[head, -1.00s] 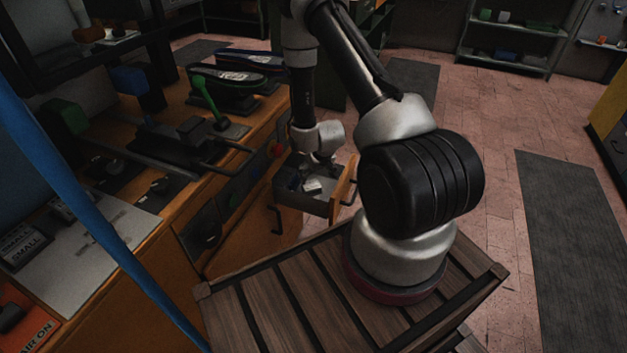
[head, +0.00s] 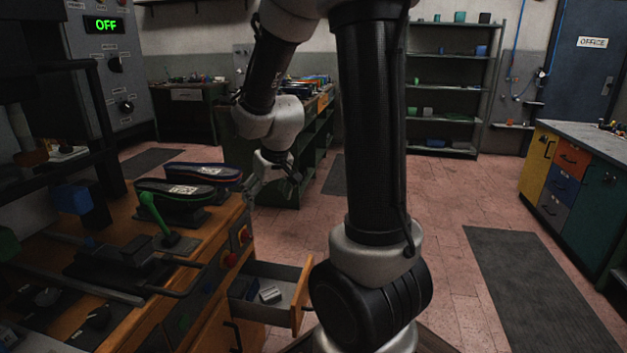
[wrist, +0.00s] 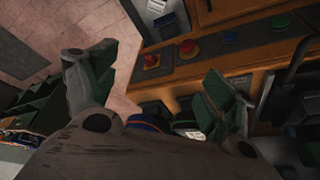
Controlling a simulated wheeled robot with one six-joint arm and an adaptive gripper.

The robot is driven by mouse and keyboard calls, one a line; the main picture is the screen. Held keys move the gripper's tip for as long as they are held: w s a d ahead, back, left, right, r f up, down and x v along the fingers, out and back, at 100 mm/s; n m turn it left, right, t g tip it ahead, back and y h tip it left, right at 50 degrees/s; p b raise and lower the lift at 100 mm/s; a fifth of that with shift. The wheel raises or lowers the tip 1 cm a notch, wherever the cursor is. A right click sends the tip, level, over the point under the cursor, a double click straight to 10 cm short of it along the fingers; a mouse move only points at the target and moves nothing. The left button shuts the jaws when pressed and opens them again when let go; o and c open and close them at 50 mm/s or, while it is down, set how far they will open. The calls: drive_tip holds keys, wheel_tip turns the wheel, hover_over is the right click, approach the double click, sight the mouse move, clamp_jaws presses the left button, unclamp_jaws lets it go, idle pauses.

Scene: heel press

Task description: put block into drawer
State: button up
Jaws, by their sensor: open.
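The drawer (head: 300,315) stands pulled out from the orange workbench, low in the middle of the head view. A small pale block (head: 270,294) lies inside it, and a dark item lies beside the block. In the wrist view, part of the drawer's grey interior (wrist: 172,22) shows at the top, with a pale item (wrist: 157,5) in it. My gripper (head: 276,174) is above and beyond the drawer, clear of it. In the wrist view my gripper (wrist: 158,88) has its fingers spread wide, with nothing held between them.
The orange bench (head: 215,250) carries shoe soles (head: 190,190), a green-handled lever (head: 160,222) and red buttons (head: 230,259). A control panel reading OFF (head: 106,25) is behind left. Coloured cabinets (head: 565,175) stand right. The floor (head: 445,260) between is open.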

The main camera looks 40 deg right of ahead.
drive_tip(key=s+a+r, duration=0.1)
drive_tip(key=s+r, duration=0.5)
drive_tip(key=s, duration=0.4)
drive_tip(key=s+a+r, duration=0.1)
drive_tip(key=s+r, duration=0.5)
drive_tip(key=s, duration=0.5)
drive_tip(key=shift+s+r+n, duration=0.2)
drive_tip(key=shift+r+n, duration=0.1)
drive_tip(key=shift+r, duration=0.05)
